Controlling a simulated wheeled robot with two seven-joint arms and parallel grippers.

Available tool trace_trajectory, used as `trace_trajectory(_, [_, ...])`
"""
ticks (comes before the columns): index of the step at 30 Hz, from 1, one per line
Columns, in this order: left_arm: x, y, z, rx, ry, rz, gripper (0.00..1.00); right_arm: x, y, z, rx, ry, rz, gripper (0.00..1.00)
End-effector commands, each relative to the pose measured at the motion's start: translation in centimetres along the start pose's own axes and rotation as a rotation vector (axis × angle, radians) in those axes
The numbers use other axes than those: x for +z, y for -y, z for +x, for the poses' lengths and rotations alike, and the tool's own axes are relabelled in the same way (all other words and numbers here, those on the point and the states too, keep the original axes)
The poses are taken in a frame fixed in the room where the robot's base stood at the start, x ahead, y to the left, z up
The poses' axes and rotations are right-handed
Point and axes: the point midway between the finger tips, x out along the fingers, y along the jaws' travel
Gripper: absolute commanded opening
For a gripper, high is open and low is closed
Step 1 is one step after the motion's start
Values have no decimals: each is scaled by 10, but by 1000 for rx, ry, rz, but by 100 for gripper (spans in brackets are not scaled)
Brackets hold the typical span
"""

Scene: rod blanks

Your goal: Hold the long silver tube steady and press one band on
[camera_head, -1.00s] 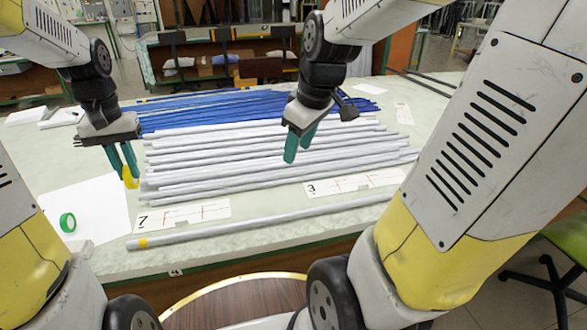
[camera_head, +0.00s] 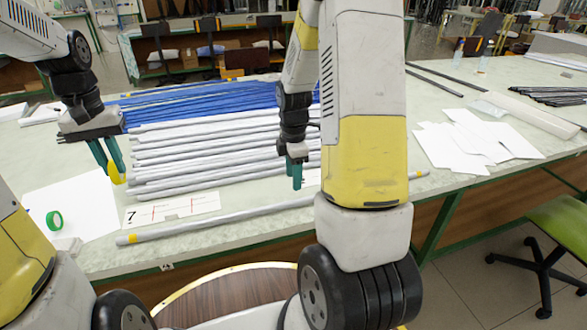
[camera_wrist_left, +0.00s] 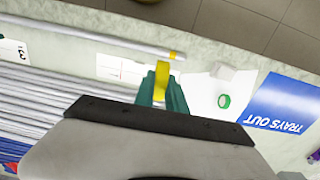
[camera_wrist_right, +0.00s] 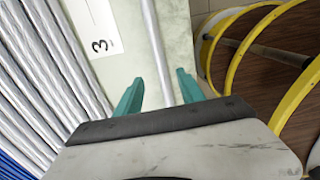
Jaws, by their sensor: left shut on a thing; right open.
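The long silver tube (camera_head: 240,217) lies along the table's front edge; my right arm hides part of it. Yellow shows at its left end (camera_head: 133,239) and near its right end (camera_head: 418,174). My left gripper (camera_head: 112,172) is shut on a yellow band (camera_wrist_left: 162,68), held above the table near the tube's left end. My right gripper (camera_head: 295,182) is open and empty above the table, fingers pointing down. In the right wrist view the tube (camera_wrist_right: 154,35) runs between the open fingertips (camera_wrist_right: 158,92), apparently below them.
Several grey tubes (camera_head: 200,150) lie behind, with blue rods (camera_head: 210,102) beyond. A numbered card (camera_head: 170,210), white sheet (camera_head: 75,200) and green tape roll (camera_head: 54,221) lie at left. White papers (camera_head: 465,140) lie at right. A green chair (camera_head: 560,225) stands at front right.

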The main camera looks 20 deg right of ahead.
Motion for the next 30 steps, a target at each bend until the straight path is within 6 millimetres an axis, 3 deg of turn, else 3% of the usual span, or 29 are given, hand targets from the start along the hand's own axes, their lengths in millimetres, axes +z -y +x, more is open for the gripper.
trace_trajectory(9, [0,0,0,0,0,0,0,0,1,62,-4,0,2,46])
trace_trajectory(15, [0,0,0,0,0,0,0,0,0,86,-1,0,1,46])
trace_trajectory(28, [0,0,0,0,0,0,0,0,0,95,1,0,2,46])
trace_trajectory(30, [0,0,0,0,0,0,0,0,0,95,1,0,2,32])
